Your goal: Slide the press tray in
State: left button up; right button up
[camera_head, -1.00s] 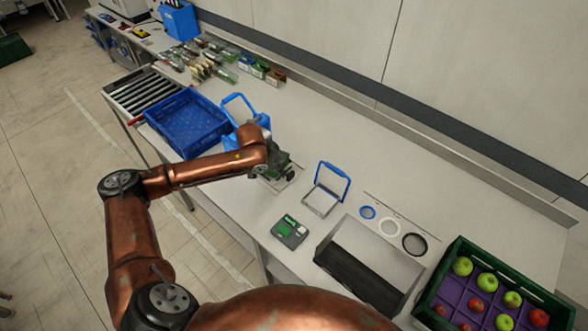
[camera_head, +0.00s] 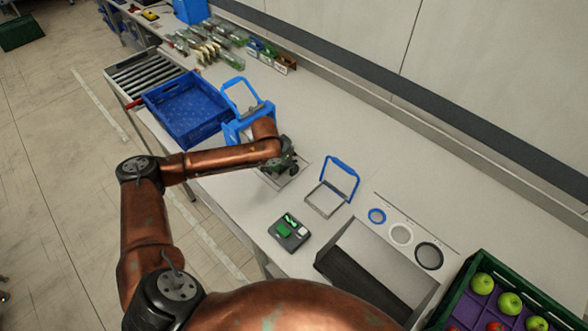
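A blue press (camera_head: 235,131) with a raised blue handle stands on the worktop beside the blue crate, partly hidden behind my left forearm. A flat light plate (camera_head: 298,178), which may be the press tray, lies on the worktop just right of the press. My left gripper (camera_head: 289,168) is low over this plate and hides part of it. I cannot tell whether it touches the plate or whether its fingers are open or shut. My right gripper is not in view.
A blue crate (camera_head: 187,109) sits left of the press by a roller conveyor (camera_head: 143,70). To the right are a blue-handled frame (camera_head: 324,199), a small dark device (camera_head: 289,232), a metal chute (camera_head: 388,262), three rings and a green apple crate (camera_head: 535,292).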

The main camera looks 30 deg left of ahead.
pick_arm(q)
jog(key=x, duration=0.5)
jog(key=shift+f, duration=0.1)
jog(key=shift+c, duration=0.6)
grip_shut()
